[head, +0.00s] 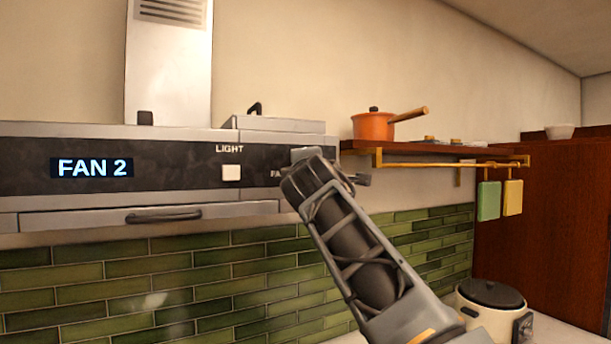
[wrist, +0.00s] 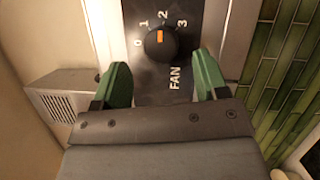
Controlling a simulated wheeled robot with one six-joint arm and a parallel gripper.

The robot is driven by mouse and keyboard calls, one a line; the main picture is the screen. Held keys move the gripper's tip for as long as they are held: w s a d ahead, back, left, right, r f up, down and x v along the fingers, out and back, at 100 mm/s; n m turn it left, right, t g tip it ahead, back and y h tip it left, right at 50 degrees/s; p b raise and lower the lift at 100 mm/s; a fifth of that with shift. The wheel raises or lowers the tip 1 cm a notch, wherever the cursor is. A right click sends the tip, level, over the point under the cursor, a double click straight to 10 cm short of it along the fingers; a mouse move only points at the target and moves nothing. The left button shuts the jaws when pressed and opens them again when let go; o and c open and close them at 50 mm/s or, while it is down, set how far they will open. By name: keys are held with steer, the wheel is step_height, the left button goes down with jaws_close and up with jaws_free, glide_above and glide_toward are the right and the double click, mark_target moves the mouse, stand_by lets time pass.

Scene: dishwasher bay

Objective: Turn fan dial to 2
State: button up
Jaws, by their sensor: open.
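The fan dial (wrist: 160,43) is a black round knob on the dark hood panel in the wrist view, with numerals 0 to 3 around it. Its orange mark points at the 2. The hood display (head: 92,168) reads FAN 2 in the head view. My gripper (wrist: 162,77) is open, its two green fingers apart on either side, with the dial showing beyond the gap between them. The fingers do not appear to touch the dial. In the head view my wrist hides the dial and most of the FAN label.
A white LIGHT button (head: 231,173) sits left of my wrist on the hood panel. A drawer handle (head: 164,215) is below. A shelf with an orange pot (head: 373,126) and a brass rail is to the right. A rice cooker (head: 490,306) stands lower right.

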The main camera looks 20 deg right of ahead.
steer(key=b+v, duration=0.3)
steer(key=v, duration=0.7)
steer(key=shift+b, duration=0.35)
step_height(320, 180, down, 21)
steer(key=w+a+m+g+y, duration=0.2)
steer(key=w+m+g, duration=0.1)
steer(key=m+g, duration=0.4)
steer(key=s+d+f+m+g, duration=0.1)
steer(key=s+f+m+g, duration=0.1)
steer(key=s+f, duration=0.3)
steer(key=s+d+f+m+g+y, duration=0.1)
steer(key=s+f, duration=0.5)
steer(key=f, duration=0.8)
steer(key=s+d+f+m+g, duration=0.3)
steer(key=f+m, duration=0.4)
steer(key=f, duration=0.3)
steer(key=s+g, duration=0.1)
steer(key=s, duration=0.1)
steer(key=shift+s+f+y, duration=0.15)
steer(key=shift+s+y, duration=0.25)
